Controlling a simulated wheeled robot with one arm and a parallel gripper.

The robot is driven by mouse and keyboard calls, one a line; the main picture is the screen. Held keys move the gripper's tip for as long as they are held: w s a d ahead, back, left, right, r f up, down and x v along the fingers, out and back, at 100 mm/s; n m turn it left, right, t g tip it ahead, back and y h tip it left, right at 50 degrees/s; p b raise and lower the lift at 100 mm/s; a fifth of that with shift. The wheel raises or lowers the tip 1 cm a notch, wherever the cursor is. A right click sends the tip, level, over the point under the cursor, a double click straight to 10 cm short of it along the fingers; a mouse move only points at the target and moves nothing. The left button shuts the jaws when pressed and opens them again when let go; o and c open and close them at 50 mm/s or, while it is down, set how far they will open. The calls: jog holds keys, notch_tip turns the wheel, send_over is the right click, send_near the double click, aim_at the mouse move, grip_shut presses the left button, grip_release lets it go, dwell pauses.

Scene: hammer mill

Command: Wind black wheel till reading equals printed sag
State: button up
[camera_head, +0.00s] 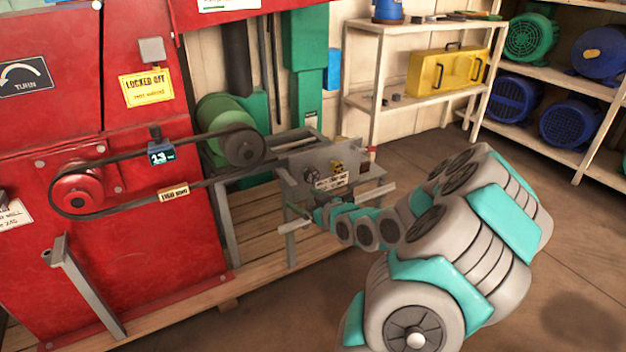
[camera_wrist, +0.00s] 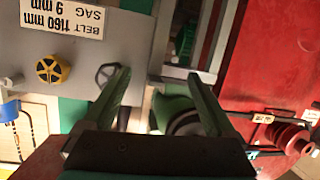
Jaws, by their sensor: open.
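The black wheel (camera_wrist: 107,73) is on a grey panel (camera_wrist: 125,35), partly behind one finger of my gripper (camera_wrist: 156,77) in the wrist view. It also shows on the panel in the head view (camera_head: 310,176). My gripper is open and empty, with its fingers pointing toward the panel; I cannot tell whether one touches the wheel. The printed label (camera_wrist: 62,17), upside down in the wrist view, reads belt 1160 mm, sag 9 mm. The small gauge (camera_head: 160,154) at the belt (camera_head: 130,146) appears to read 13.
A yellow wheel (camera_wrist: 53,70) is beside the black one on the same panel. The belt joins a red pulley (camera_head: 80,188) to the green motor's dark pulley (camera_head: 243,147). A red mill (camera_head: 120,260) stands left. Shelves (camera_head: 425,108) stand behind; floor at right is clear.

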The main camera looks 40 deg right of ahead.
aim_at(313, 177)
jog(key=s+d+r+m+t+h, duration=0.1)
jog(key=s+d+r+t+h, duration=0.15)
jog(key=d, duration=0.35)
jog(key=shift+t+y, duration=0.25)
jog(key=w, duration=0.6)
jog(key=shift+w+d+f, duration=0.1)
jog(key=shift+d+f, duration=0.05)
jog(key=shift+d, duration=0.2)
jog(key=shift+w+d, duration=0.2)
jog(key=shift+w, duration=0.55)
jog(key=c, duration=1.4)
